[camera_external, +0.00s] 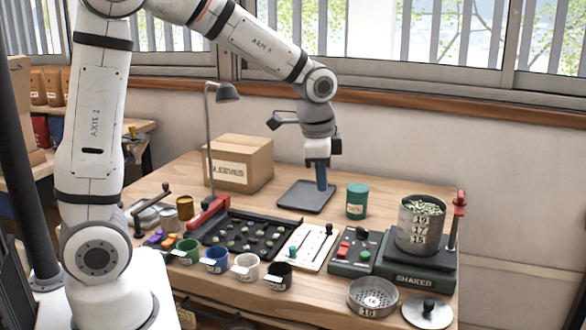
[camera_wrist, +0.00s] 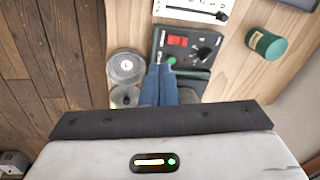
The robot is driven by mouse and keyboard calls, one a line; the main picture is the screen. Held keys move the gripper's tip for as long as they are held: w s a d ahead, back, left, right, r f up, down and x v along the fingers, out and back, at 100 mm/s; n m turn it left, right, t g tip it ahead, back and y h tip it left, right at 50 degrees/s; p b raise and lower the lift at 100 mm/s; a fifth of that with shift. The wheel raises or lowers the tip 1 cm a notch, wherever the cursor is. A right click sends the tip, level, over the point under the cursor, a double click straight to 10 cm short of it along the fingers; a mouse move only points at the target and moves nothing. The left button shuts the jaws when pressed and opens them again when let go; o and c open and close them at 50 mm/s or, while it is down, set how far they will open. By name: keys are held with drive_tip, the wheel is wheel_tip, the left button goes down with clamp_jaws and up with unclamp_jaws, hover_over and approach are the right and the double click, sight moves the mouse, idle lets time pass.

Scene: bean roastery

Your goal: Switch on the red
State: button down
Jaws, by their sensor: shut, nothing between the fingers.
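The dark control box (camera_external: 352,262) stands on the bench left of the shaker and carries a red switch (camera_external: 344,249), a green button (camera_external: 366,255) and a black knob. In the wrist view the red switch (camera_wrist: 178,41) lies just beyond my fingertips, beside the black knob (camera_wrist: 204,52), with the green button (camera_wrist: 171,60) nearer the tips. I cannot tell the switch's position. My gripper (camera_external: 322,188) has blue fingers pointing down, shut and empty, above the bench. It also shows in the wrist view (camera_wrist: 160,68), its fingers covering part of the box's near side.
The shaker (camera_external: 415,278) holds a sieve stack (camera_external: 418,235) of beans. A green canister (camera_external: 357,201), a dark tray (camera_external: 306,197), a cardboard box (camera_external: 240,163), a lamp (camera_external: 226,93), a black bean tray, several cups, a loose sieve (camera_external: 372,297) and a lid (camera_external: 427,312) crowd the bench.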

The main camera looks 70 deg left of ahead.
sight(344, 242)
drive_tip(key=w+a+f+m, duration=0.2)
drive_tip(key=w+f, duration=0.2)
drive_tip(key=w, duration=0.3)
drive_tip(key=shift+w+a+f+m, duration=0.35)
drive_tip(key=shift+w+m, duration=0.05)
drive_tip(key=f, duration=0.4)
drive_tip(key=w+a+f+p, duration=0.1)
drive_tip(key=f, duration=0.8)
drive_tip(key=shift+w+a+f, duration=0.35)
drive_tip(key=shift+f, duration=0.05)
drive_tip(key=shift+a+g+p, duration=0.1)
drive_tip(key=shift+g+p, duration=0.2)
drive_tip(key=shift+p, duration=0.1)
